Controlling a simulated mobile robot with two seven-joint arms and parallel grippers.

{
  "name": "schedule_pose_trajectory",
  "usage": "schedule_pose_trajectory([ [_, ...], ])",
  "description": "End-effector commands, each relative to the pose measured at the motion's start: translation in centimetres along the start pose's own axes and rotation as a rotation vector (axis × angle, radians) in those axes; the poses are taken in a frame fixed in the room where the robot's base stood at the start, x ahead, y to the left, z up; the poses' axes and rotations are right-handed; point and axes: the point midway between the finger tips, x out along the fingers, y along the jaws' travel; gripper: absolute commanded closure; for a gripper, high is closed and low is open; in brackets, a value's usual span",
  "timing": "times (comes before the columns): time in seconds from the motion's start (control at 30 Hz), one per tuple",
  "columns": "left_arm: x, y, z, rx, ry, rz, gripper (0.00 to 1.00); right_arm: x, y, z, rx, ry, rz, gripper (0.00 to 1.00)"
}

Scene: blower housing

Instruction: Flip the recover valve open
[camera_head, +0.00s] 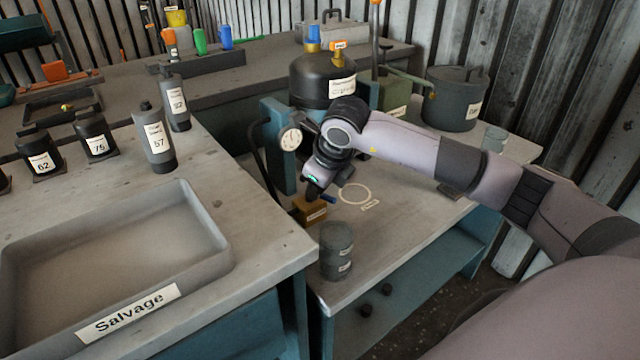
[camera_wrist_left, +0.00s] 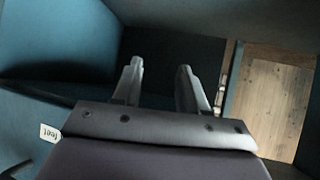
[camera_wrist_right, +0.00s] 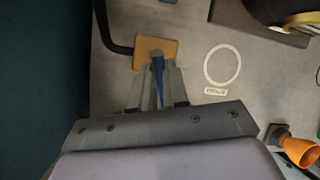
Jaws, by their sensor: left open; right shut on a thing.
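The recover valve appears as a brass-coloured block (camera_head: 309,211) with a small label, low on the bench; it also shows in the right wrist view (camera_wrist_right: 150,46). Its blue lever (camera_wrist_right: 158,78) points from the block back between my right fingers. My right gripper (camera_wrist_right: 158,78) is shut on the blue lever; in the head view the right gripper (camera_head: 313,191) reaches down to the valve, its fingertips partly hidden. My left gripper (camera_wrist_left: 158,75) is open and empty in the left wrist view, among dark teal surfaces. It is not seen in the head view.
A black hose and a gauge (camera_head: 291,139) are close to the right gripper. A black tank (camera_head: 315,80) stands behind it. A white ring marking (camera_head: 355,194) lies on clear bench. The Salvage tray (camera_head: 215,262) is left.

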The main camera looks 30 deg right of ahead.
Motion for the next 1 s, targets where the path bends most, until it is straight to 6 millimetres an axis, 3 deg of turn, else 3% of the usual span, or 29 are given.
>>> schedule_pose_trajectory([
  [0.43,0.37,-0.06,0.49,0.001,0.000,0.000,0.57,-0.03,0.67,0.31,0.254,0.055,-0.105,1.00],
  [1.0,0.39,-0.26,0.63,0.012,-0.002,0.000,0.57,-0.06,0.79,0.38,0.314,0.068,-0.129,1.00],
])
